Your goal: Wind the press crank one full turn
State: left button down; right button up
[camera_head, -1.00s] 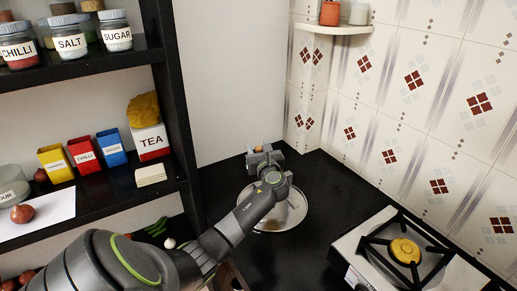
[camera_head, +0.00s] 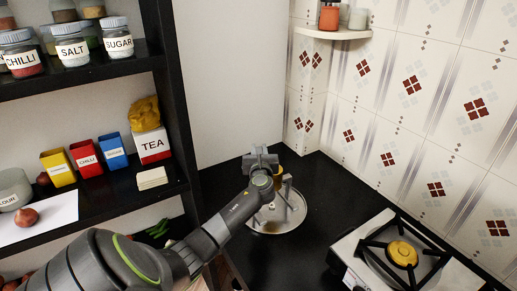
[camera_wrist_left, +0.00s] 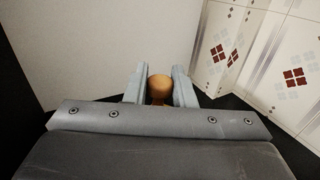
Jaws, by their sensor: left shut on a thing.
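My left gripper (camera_head: 261,158) reaches over the back of the black counter, above the far rim of a round metal tray (camera_head: 291,221). In the left wrist view its two grey fingers (camera_wrist_left: 159,84) are shut on a round wooden knob (camera_wrist_left: 159,87), which looks like the press crank's handle. A small yellow-orange part (camera_head: 278,171) shows just right of my wrist in the head view. The rest of the press and the crank arm are mostly hidden behind my gripper and forearm. My right gripper is not in view.
A gas stove (camera_head: 403,254) stands at the right. A black shelf with jars and a tea box (camera_head: 152,146) stands at the left. A tiled wall and a small corner shelf (camera_head: 330,33) are behind. The counter (camera_head: 318,185) between tray and stove is clear.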

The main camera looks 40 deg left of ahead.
pick_arm(q)
jog(key=shift+w+a+r+m+t+h+p, duration=0.1)
jog(key=shift+w+m+t+h+p, duration=0.1)
jog(key=shift+m+t+h, duration=0.3)
jog(key=shift+w+a+m+t+h+p, duration=0.1)
jog(key=shift+w+m+t+h+p, duration=0.1)
jog(key=shift+m+t+h, duration=0.3)
jog(key=shift+w+d+m+t+h+b, duration=0.1)
jog(key=shift+w+m+t+h+b, duration=0.35)
jog(key=shift+m+h, duration=0.9)
jog(key=shift+w+m+t+h+b, duration=0.2)
jog(key=shift+w+m+t+h, duration=0.5)
jog(key=shift+h, duration=1.2)
jog(key=shift+w+d+m+t+h+b, duration=0.1)
jog(key=shift+w+m+t+h+b, duration=0.3)
jog(key=shift+m+h, duration=1)
jog(key=shift+n+h, duration=0.25)
jog(key=c, duration=1.3)
grip_release()
